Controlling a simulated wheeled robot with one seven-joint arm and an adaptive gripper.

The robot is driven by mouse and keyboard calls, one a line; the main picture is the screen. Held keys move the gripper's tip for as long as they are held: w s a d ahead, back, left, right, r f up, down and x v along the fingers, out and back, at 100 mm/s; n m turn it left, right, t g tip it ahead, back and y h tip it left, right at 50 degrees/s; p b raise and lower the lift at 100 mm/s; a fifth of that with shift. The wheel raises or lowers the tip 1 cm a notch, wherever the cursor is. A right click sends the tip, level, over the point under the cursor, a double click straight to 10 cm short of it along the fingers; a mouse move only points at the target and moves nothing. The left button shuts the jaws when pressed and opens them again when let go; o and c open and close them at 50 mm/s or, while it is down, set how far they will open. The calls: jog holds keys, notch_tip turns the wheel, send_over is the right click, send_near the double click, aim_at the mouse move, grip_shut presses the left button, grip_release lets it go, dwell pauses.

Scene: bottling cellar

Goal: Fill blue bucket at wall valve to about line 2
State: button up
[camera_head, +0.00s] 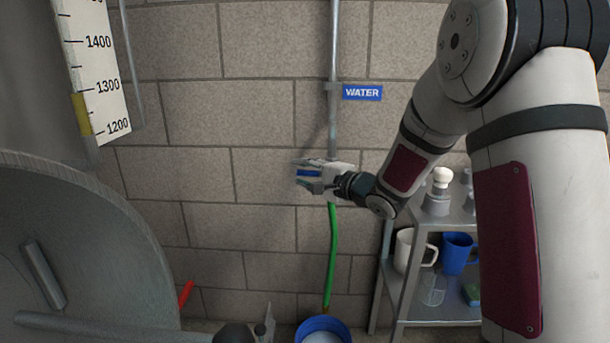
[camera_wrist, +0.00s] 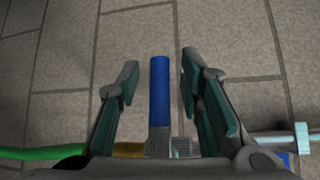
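My gripper (camera_head: 309,175) is at the wall valve, its fingers pointing left. In the wrist view my gripper (camera_wrist: 160,90) is open, one finger on each side of the valve's blue lever (camera_wrist: 159,90), with a visible gap on both sides. The lever also shows between the fingers in the head view (camera_head: 308,173). A green hose (camera_head: 333,245) hangs from the valve down to the blue bucket (camera_head: 341,323) on the floor. The bucket is cut off by the bottom edge. Its inside looks pale; I cannot tell the water level, and no line marks are readable.
A blue WATER sign (camera_head: 362,92) is beside the vertical pipe (camera_head: 333,60). A metal shelf (camera_head: 445,310) at right holds a white jug (camera_head: 404,249) and a blue jug (camera_head: 456,254). A large grey tank (camera_head: 80,240) fills the left. Bare block wall lies between tank and valve.

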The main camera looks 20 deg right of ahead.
grip_shut()
jog(key=r+m+t+p, duration=0.1)
jog(key=m+t+y+p, duration=0.1)
jog(key=p, duration=0.1)
jog(key=shift+s+d+r, duration=0.1)
jog(key=shift+d+r, duration=0.15)
jog(key=shift+r, duration=0.1)
jog(key=shift+s+d+r+m+t+p, duration=0.15)
jog(key=shift+r+m+t+p, duration=0.25)
jog(key=shift+m+t, duration=0.3)
jog(key=shift+w+d+r+m+t+p, duration=0.15)
jog(key=shift+r+m+t+p, duration=0.15)
jog(key=shift+r+m+t, duration=0.35)
jog(key=shift+s+f, duration=0.1)
jog(key=shift+f, duration=0.05)
grip_release()
